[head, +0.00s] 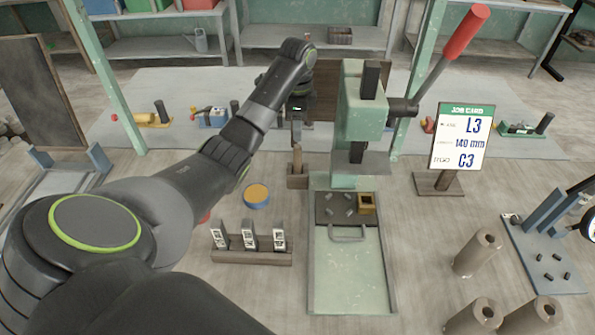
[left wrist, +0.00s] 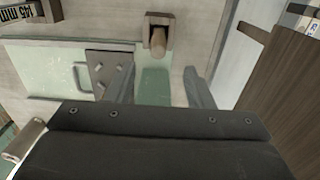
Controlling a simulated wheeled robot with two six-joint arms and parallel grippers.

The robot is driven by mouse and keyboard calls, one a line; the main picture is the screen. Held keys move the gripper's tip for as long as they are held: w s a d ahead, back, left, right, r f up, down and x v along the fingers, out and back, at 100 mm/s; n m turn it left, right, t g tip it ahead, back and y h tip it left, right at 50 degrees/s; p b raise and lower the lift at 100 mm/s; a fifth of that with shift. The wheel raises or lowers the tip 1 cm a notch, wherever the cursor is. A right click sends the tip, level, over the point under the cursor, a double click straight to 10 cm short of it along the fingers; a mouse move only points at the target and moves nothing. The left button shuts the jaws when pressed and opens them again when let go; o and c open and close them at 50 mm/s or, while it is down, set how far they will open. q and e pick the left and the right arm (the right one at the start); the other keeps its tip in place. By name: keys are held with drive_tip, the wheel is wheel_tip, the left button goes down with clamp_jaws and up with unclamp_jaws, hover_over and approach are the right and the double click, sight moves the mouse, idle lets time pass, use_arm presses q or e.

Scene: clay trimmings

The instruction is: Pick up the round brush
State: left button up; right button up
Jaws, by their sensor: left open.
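A wooden handle (head: 297,158), which looks like the round brush, stands upright in a small wooden block (head: 298,182) left of the green press. Its lower end is hidden in the block. In the left wrist view the handle (left wrist: 158,42) is near the top centre, in its block (left wrist: 157,22). My left gripper (head: 297,118) is above and behind the handle in the head view. In the left wrist view its two fingers (left wrist: 158,74) are spread apart with nothing between them, and the handle is beyond their tips. My right gripper is not in view.
The green lever press (head: 360,125) stands close to the right of the block. A yellow-topped blue round tin (head: 257,196) and a rack of labelled pieces (head: 250,257) are nearer me. A job card (head: 462,137) stands right; brown cylinders (head: 478,254) stand front right.

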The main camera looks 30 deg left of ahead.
sight(297, 146)
use_arm(q)
wheel_tip(297, 146, down, 5)
drive_tip(key=b, duration=0.3)
drive_tip(key=shift+b, duration=0.35)
drive_tip(key=shift+s+f+p, duration=0.1)
drive_tip(key=shift+f+p, duration=0.35)
drive_tip(key=shift+f, duration=0.05)
wheel_tip(297, 146, down, 4)
drive_tip(key=shift+s+r+p, duration=0.1)
drive_tip(key=shift+r+p, duration=0.15)
drive_tip(key=shift+p, duration=0.3)
drive_tip(key=shift+f, duration=0.35)
drive_tip(key=shift+c, duration=0.3)
clamp_jaws()
